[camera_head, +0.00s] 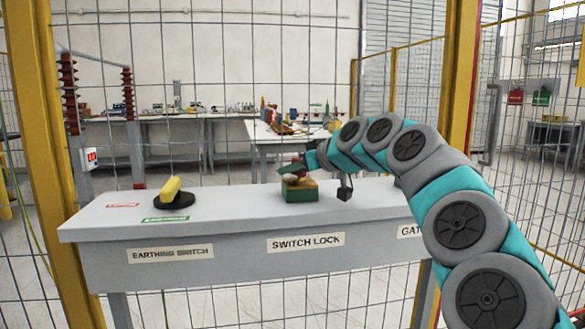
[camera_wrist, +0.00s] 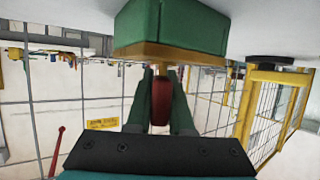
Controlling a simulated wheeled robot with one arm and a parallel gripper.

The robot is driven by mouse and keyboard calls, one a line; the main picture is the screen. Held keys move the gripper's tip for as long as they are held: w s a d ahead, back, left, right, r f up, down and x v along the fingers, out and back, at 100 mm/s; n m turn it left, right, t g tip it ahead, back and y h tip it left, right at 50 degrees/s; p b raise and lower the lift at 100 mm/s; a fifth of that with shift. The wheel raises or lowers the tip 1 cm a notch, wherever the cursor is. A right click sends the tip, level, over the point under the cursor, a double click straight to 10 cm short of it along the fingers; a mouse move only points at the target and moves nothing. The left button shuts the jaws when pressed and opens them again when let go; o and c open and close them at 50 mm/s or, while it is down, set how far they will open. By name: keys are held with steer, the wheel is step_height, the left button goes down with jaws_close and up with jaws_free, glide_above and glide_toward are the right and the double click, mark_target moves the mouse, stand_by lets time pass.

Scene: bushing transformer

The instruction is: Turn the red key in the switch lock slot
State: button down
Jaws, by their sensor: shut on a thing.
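The switch lock (camera_head: 300,192) is a green box with a brass-coloured top, standing on the grey bench above the "SWITCH LOCK" label. In the wrist view the switch lock (camera_wrist: 170,28) is upside down at the top, with its brass plate towards me. The red key (camera_wrist: 161,103) stands at the brass plate, between the two green fingers of my gripper (camera_wrist: 160,95). My gripper is shut on the key. In the head view my gripper (camera_head: 296,170) reaches the lock's top from the right, and the key is mostly hidden there. The key's turn angle cannot be told.
A yellow handle (camera_head: 171,187) on a black round base stands on the bench (camera_head: 235,208) to the left. A small dark object (camera_head: 345,188) is right of the lock. Wire mesh fencing with yellow posts (camera_head: 462,70) stands behind the bench.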

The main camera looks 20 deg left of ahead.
steer(key=c, duration=0.7)
jaws_free()
